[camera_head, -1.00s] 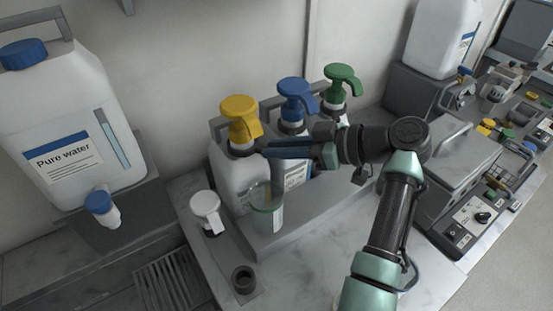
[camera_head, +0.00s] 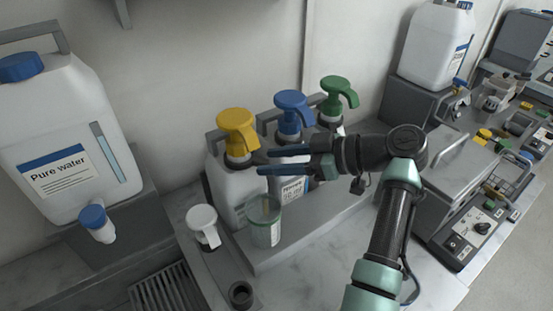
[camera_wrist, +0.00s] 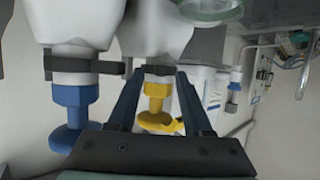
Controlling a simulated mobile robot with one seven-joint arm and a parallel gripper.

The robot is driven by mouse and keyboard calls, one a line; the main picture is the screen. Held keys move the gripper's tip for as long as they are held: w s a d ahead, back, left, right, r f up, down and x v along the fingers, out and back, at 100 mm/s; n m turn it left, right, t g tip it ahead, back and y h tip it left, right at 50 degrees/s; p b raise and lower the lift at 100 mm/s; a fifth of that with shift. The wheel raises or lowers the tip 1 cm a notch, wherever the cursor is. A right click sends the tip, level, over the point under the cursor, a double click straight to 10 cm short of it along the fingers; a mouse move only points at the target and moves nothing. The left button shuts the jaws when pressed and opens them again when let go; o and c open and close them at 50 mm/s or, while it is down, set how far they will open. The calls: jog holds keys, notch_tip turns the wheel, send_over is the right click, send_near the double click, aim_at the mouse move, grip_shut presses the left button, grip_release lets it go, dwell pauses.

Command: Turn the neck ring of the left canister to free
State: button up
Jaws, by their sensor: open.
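The left canister (camera_head: 226,188) is white with a yellow pump head (camera_head: 237,124), and a dark neck ring (camera_head: 238,161) sits below the head. My gripper (camera_head: 264,162) is open, its blue-grey fingers pointing left, with the tips just right of the ring. In the wrist view the picture is inverted; the yellow pump head (camera_wrist: 156,100) shows between my gripper's fingers (camera_wrist: 158,73), and the dark neck band (camera_wrist: 158,71) lies near their tips. I cannot tell whether the fingers touch the ring. The blue-pump canister (camera_head: 293,183) stands behind the fingers, partly hidden.
A green pump head (camera_head: 338,95) stands right of the blue pump head (camera_head: 293,112). A clear greenish cup (camera_head: 264,223) stands in front of the left canister, close below my fingers. A white pump (camera_head: 203,226) and a pure water jug (camera_head: 62,140) are to the left.

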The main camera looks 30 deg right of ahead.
jog(key=b+v, duration=0.1)
jog(key=v, duration=1.2)
jog(key=shift+d+f, duration=0.1)
